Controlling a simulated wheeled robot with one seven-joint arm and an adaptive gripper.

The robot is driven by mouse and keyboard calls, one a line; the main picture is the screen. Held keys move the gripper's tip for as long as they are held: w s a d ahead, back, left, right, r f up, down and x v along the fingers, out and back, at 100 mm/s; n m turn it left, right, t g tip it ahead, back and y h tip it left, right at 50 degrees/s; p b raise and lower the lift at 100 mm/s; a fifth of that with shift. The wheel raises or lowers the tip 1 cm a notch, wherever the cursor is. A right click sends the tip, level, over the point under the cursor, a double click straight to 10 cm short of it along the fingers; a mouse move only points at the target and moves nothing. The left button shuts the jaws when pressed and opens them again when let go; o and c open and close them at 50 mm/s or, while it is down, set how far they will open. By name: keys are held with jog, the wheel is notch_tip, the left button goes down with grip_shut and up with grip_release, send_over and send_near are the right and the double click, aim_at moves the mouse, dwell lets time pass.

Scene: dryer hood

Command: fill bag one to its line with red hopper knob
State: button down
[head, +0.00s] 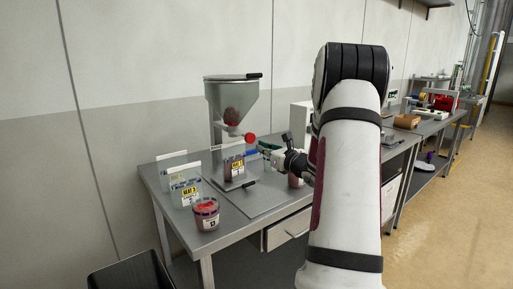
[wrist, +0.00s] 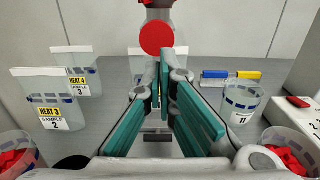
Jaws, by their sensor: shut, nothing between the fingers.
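The hopper (head: 231,100) is a clear cone on a stand at the back of the table, with dark red material inside. Its round red knob (head: 250,138) is at the outlet; in the wrist view the knob (wrist: 157,38) is just beyond my fingertips. A clear bag with a yellow and white label (head: 235,169) stands below the outlet; its fill level is too small to tell. In the wrist view my fingers mostly hide it. My gripper (head: 266,148) has teal fingers, shut and empty, right of the knob and slightly lower; contact cannot be told.
A jar of red pieces (head: 206,214) is at the table's front left. A clear cup marked 11 (wrist: 240,108) and blue and yellow-handled items (wrist: 230,75) are at right.

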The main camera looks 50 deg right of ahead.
jog(key=v, duration=0.7)
jog(key=shift+s, duration=0.25)
dwell(0.9)
